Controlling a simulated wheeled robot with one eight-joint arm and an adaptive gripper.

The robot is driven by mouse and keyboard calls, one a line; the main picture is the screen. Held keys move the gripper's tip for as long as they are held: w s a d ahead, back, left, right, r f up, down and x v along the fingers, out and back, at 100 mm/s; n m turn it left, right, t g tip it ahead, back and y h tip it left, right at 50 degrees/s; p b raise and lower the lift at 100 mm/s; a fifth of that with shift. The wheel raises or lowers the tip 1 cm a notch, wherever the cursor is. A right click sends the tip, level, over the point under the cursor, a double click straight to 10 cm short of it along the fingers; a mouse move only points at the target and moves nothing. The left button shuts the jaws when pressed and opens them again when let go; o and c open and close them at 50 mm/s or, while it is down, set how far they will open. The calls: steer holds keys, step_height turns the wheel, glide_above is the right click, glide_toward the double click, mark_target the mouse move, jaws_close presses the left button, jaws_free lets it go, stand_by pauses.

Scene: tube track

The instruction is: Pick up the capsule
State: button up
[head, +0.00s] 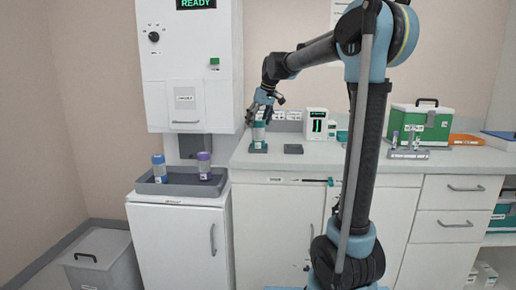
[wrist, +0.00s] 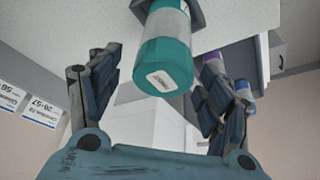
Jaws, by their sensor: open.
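A clear capsule with teal ends (head: 258,133) stands upright in a small dark holder on the left end of the counter. In the wrist view, the teal capsule (wrist: 166,62) shows large, with a white label on its near end. My gripper (head: 264,101) is just above it in the head view. In the wrist view the fingers of my gripper (wrist: 160,90) are spread wide, one to each side of the capsule's near end. I see no finger touching it. A blue-capped capsule (head: 159,168) and a purple-capped capsule (head: 204,165) stand in a dark tray on the left.
The grey tray (head: 178,189) sits on a white cabinet below a wall machine (head: 190,60) reading READY. An empty dark holder (head: 293,149) is right of the teal capsule. A white-green box (head: 316,123), a small tube rack (head: 408,154) and a green case (head: 420,121) stand further right.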

mark_target(258, 145)
steer(key=shift+s+d+x, duration=0.1)
steer(key=shift+s+x, duration=0.05)
steer(key=shift+x, duration=1.3)
steer(key=shift+s+d+x, duration=0.15)
steer(key=shift+x, duration=1.3)
steer(key=shift+f, duration=0.15)
steer(key=c, duration=1.3)
